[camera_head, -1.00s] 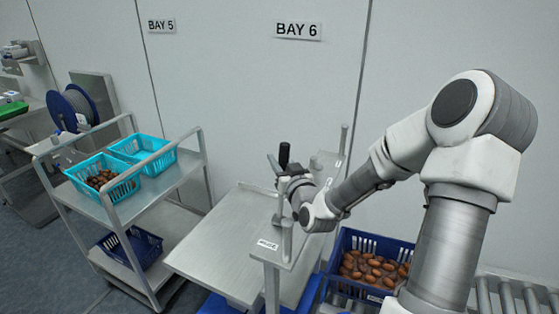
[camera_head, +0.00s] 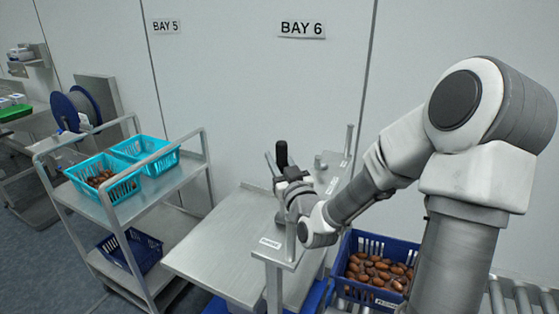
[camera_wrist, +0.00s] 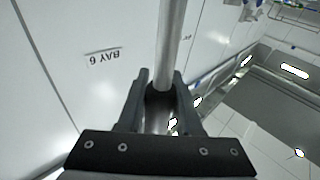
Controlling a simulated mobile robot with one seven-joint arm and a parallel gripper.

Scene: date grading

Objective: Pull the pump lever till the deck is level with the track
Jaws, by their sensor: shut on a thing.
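The pump lever is an upright metal rod with a black grip (camera_head: 282,153) at its top. The deck (camera_head: 220,240) is a flat grey metal plate left of the lever. A raised metal ledge with a small label (camera_head: 285,256) stands along its right side. The lever's foot is hidden.
A trolley (camera_head: 105,212) at the left carries turquoise crates (camera_head: 143,149) and a dark blue crate (camera_head: 133,252) below. A blue crate of dates (camera_head: 392,250) stands right of the ledge. Rollers (camera_head: 512,296) show at the lower right. The wall is close behind.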

